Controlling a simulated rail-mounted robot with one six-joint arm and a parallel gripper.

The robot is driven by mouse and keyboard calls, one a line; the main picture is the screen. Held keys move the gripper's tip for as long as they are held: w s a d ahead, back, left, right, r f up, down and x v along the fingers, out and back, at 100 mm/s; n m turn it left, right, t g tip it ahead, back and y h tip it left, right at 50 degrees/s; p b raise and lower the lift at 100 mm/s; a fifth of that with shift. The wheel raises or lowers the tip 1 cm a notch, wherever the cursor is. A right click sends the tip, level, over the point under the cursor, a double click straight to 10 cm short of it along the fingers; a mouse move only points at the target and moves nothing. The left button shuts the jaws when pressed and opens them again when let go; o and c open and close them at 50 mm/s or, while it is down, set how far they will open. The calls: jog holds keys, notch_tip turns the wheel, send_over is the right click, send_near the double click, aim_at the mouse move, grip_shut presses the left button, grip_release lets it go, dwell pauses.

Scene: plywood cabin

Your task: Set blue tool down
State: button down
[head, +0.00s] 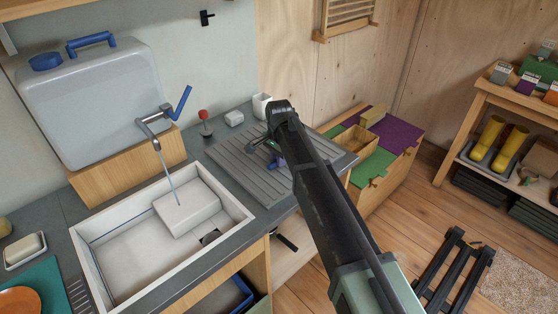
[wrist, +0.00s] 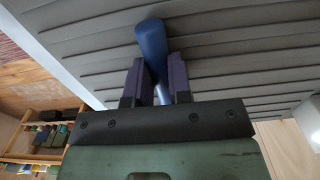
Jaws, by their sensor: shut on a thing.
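The blue tool shows its rounded blue handle (wrist: 151,40) in the wrist view, standing out between the jaws. My gripper (wrist: 159,70) is shut on it. In the head view my gripper (head: 264,148) is over the grey ridged draining board (head: 245,185), right of the sink. Only a small blue patch shows there, and my arm hides part of the board. The ridged board (wrist: 245,45) fills much of the wrist view behind the tool. I cannot tell whether the tool touches it.
A white cup (head: 261,105) and a red-knobbed item (head: 204,122) stand behind the board. Water runs from the tap (head: 155,130) into the sink (head: 110,255), onto a white block (head: 187,208). The board's front left part is clear.

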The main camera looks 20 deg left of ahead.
jog(key=c, duration=1)
grip_release()
jog(key=shift+c, duration=0.2)
notch_tip(320, 180, up, 12)
jog(key=p, duration=1.2)
jog(key=shift+r, duration=0.1)
jog(key=s+d+n, duration=0.1)
jog(key=s+d, duration=0.5)
jog(key=d, duration=0.8)
jog(key=s+d+n, duration=0.2)
jog(key=s+d, duration=0.5)
jog(key=d, duration=0.8)
jog(key=s+d+n, duration=0.2)
jog(key=s+d, duration=0.4)
jog(key=d, duration=0.8)
jog(key=shift+s+d, duration=0.25)
jog(key=shift+d, duration=0.1)
